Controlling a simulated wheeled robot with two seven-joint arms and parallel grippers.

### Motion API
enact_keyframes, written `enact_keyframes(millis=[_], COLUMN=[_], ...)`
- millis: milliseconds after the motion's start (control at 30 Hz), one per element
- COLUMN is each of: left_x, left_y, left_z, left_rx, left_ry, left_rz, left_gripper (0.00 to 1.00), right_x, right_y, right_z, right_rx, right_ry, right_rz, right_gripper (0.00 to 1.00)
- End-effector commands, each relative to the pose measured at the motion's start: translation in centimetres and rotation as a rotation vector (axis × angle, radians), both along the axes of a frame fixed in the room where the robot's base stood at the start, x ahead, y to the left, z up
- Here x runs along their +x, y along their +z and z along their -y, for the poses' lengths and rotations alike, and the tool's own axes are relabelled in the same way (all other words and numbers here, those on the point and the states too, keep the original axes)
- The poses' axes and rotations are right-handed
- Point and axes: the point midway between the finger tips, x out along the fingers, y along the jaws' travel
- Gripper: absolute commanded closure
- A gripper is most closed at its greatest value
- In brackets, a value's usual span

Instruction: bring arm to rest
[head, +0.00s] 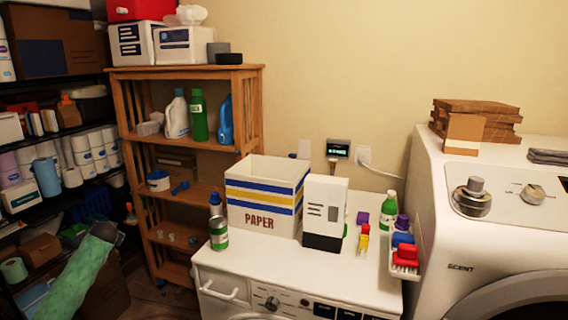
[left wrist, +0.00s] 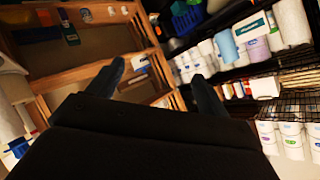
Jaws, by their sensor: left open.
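My left arm shows at the lower left of the head view, in front of the black rack and left of the wooden shelf. Its dark end (head: 108,232) is partly visible there, but the fingers are not clear in that view. In the left wrist view my left gripper (left wrist: 157,88) has its two dark fingers spread wide apart, with nothing between them. Behind the fingers are the tilted wooden shelf (left wrist: 90,65) and the black rack. My right gripper is in neither view.
The wooden shelf (head: 190,72) holds bottles. The black rack (head: 60,135) holds rolls and boxes. A paper bin (head: 262,202), a white carton (head: 325,198), a can (head: 219,233) and small bottles stand on the white washer top (head: 290,262). A larger white machine (head: 500,235) stands right.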

Motion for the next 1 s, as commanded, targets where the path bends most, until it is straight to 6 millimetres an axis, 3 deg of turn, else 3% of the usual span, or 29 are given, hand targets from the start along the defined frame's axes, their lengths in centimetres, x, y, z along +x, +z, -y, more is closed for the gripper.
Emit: enact_keyframes(millis=[267, 467, 767, 1000], left_x=[-2.3, -6.2, -14.8, -23.6], left_y=[-9.6, -19.4, -33.2, -42.6], left_z=[5.2, 10.8, 19.8, 27.2], left_rx=[-0.046, -0.100, -0.192, -0.275], left_ry=[-0.042, -0.081, -0.131, -0.161], left_rz=[-0.085, -0.174, -0.311, -0.419], left_gripper=[0.21, 0.21, 0.21, 0.21], right_x=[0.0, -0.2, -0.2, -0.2], right_y=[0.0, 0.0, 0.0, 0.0], right_z=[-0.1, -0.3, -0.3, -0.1], right_rx=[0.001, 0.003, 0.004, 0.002], right_ry=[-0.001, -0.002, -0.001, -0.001], right_rz=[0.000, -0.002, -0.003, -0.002], right_gripper=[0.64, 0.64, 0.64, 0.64])
